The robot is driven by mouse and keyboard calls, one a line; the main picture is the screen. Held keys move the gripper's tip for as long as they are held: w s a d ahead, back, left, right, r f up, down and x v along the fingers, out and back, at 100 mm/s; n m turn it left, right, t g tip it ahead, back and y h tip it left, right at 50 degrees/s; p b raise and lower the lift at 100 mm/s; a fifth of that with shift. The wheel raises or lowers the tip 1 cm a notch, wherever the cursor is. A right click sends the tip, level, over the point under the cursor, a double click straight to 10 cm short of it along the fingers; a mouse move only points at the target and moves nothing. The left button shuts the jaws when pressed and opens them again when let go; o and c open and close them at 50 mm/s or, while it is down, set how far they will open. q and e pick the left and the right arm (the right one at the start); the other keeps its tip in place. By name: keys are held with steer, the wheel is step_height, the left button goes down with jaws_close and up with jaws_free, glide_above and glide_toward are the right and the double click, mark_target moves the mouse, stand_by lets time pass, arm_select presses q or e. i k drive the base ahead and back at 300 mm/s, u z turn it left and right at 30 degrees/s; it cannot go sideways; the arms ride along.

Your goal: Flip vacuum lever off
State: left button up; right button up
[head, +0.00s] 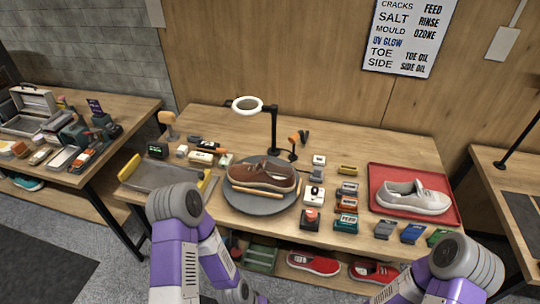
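I cannot tell for sure which part is the vacuum lever. A small white box with a dark knob (313,196) and a box with a red top (310,219) stand right of the round turntable (262,207). An orange-headed device (294,139) on a dark stand is behind it. A brown sneaker (262,175) rests on the turntable. My purple and grey arms show at the bottom left and bottom right, in front of the table edge. Neither gripper's fingers can be seen.
A ring lamp (247,104) stands over the turntable. A grey tray (165,178) is at the left. A red tray (453,216) with a pale sneaker (413,197) is at the right. Several small boxes crowd between. The back strip of the table (360,142) is mostly clear.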

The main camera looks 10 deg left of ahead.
mark_target(220, 150)
steer(key=k, duration=1.35)
steer(key=u, duration=0.5)
steer(key=i, duration=0.5)
steer(key=u, duration=0.85)
steer(key=i, duration=0.75)
steer(key=z, duration=0.7)
steer(key=i, duration=0.45)
steer(key=z, duration=0.6)
